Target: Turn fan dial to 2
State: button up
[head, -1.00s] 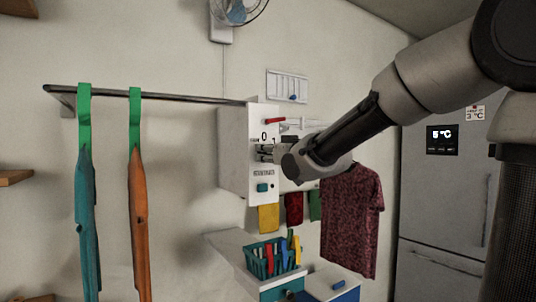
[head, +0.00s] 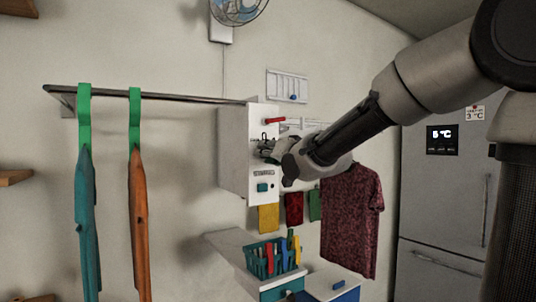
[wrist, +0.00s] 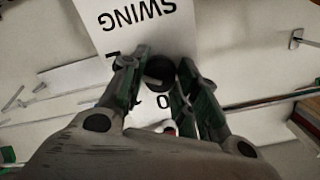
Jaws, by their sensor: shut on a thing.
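The white control box (head: 234,150) hangs on the wall in the middle of the head view. The dial is a dark round knob (wrist: 160,68) on its face, seen between my fingers in the wrist view. My gripper (wrist: 163,60) is shut on the dial, one finger on each side. In the head view my gripper (head: 266,150) hides the dial. The digits beside the dial are partly covered in the wrist view, and I cannot read its setting. The wall fan (head: 238,10) is at the top of the head view.
A red lever (head: 275,121) is above the dial and a blue button (head: 262,188) below it. A maroon shirt (head: 350,222) hangs at right, before the fridge (head: 440,210). A peg basket (head: 272,262) stands below.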

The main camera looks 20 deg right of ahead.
jog(key=shift+f, duration=0.1)
jog(key=o, duration=1)
jog(key=shift+o, duration=0.2)
jog(key=shift+s, duration=0.1)
jog(key=v, duration=1.2)
